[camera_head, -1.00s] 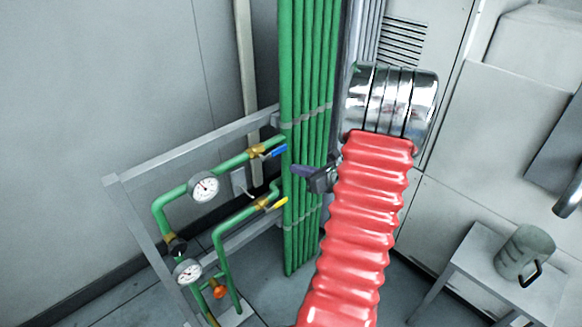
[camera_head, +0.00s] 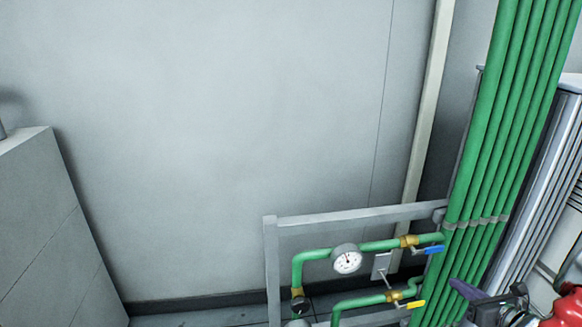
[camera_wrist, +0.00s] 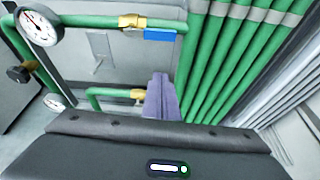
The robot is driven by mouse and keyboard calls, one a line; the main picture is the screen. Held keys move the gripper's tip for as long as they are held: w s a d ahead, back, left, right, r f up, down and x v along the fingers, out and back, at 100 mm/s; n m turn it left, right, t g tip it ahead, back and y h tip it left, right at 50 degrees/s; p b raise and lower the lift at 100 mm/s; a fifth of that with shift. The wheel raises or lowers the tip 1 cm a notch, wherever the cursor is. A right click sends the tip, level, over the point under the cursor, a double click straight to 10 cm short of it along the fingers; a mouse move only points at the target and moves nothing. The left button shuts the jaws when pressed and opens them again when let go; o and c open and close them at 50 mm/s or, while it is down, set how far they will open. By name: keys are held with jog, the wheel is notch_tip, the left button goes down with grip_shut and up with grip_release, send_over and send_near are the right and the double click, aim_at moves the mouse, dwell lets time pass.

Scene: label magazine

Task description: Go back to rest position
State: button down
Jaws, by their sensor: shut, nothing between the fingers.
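My gripper (camera_head: 466,290) shows at the lower right of the head view, with purple fingers in front of the green pipe bundle. In the wrist view my gripper (camera_wrist: 160,97) is shut and empty, its purple fingers together. It is just left of the vertical green pipes (camera_wrist: 222,60) there. Whether it touches anything cannot be told. Part of my red arm shows at the lower right edge of the head view; the rest is out of frame.
A grey frame (camera_head: 340,217) carries green piping, a white gauge (camera_head: 346,259), a blue-handled valve (camera_head: 432,250) and a yellow-handled valve (camera_head: 411,305). The vertical green pipes (camera_head: 500,130) rise at the right. A grey cabinet (camera_head: 45,230) stands at the left. The wall between is bare.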

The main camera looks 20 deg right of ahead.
jog(key=s+a+n+g+y, duration=0.2)
jog(key=a+n+g+y, duration=0.15)
jog(key=a+n, duration=0.75)
jog(key=s+a+n+g+y, duration=0.25)
jog(key=a+n+g, duration=0.4)
jog(key=a, duration=0.65)
jog(key=s+a+r+n+t+h, duration=0.1)
jog(key=a+r+n+h, duration=0.1)
jog(key=a+r+n, duration=0.5)
jog(key=s+a+r+n+h, duration=0.2)
jog(key=a+r+n, duration=0.6)
jog(key=a+n, duration=0.5)
jog(key=shift+r+t+h, duration=0.15)
jog(key=shift+t+h, duration=0.15)
jog(key=shift+t, duration=0.1)
jog(key=shift+a+n, duration=0.1)
jog(key=shift+n, duration=0.15)
